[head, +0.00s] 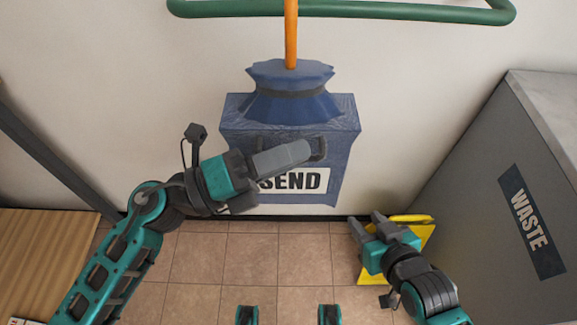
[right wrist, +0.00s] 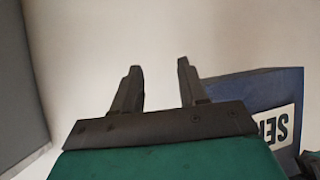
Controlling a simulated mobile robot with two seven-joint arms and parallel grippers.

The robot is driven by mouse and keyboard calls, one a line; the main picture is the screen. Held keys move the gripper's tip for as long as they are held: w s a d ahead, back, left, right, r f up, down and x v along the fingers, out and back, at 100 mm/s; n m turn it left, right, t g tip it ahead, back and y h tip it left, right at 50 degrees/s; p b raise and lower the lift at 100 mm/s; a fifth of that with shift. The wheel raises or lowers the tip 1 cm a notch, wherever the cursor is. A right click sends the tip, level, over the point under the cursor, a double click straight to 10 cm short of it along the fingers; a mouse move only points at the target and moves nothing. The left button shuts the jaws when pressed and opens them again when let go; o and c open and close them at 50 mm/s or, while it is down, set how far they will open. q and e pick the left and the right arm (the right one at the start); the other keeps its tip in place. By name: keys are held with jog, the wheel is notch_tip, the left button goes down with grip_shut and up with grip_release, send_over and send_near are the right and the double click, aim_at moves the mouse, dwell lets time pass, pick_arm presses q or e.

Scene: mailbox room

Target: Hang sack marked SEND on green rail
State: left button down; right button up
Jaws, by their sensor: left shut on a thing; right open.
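The blue sack marked SEND (head: 340,138) hangs upright in front of the wall, clear of the floor, with a gathered neck. An orange strap (head: 291,38) rises from its neck and crosses the green rail (head: 400,9); its top is out of view, so I cannot tell whether it is hooked. My left gripper (head: 310,150) is shut on a dark handle on the sack's front, partly covering the label. My right gripper (head: 364,221) is open and empty, low and right of the sack. In the right wrist view its fingers (right wrist: 158,68) are apart, with the sack (right wrist: 235,92) beside them.
A grey bin marked WASTE (head: 480,165) stands at the right. A yellow object (head: 424,234) is on the floor behind my right gripper. A wooden surface (head: 45,250) is at the lower left. The tiled floor (head: 250,260) between is clear.

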aim_at(271, 140)
pick_arm(q)
jog(key=shift+w, duration=0.75)
jog(key=shift+w+b, duration=0.5)
jog(key=shift+w, duration=0.8)
jog(key=shift+w+b, duration=0.85)
jog(key=shift+w, duration=1.4)
jog(key=shift+w+f, duration=0.15)
jog(key=shift+w, duration=0.05)
jog(key=shift+f+b, duration=1.55)
jog(key=shift+f, duration=0.35)
pick_arm(e)
jog(key=shift+a+f, duration=0.15)
jog(key=shift+f, duration=1.15)
jog(key=shift+a+f, duration=0.15)
jog(key=shift+f, duration=1.15)
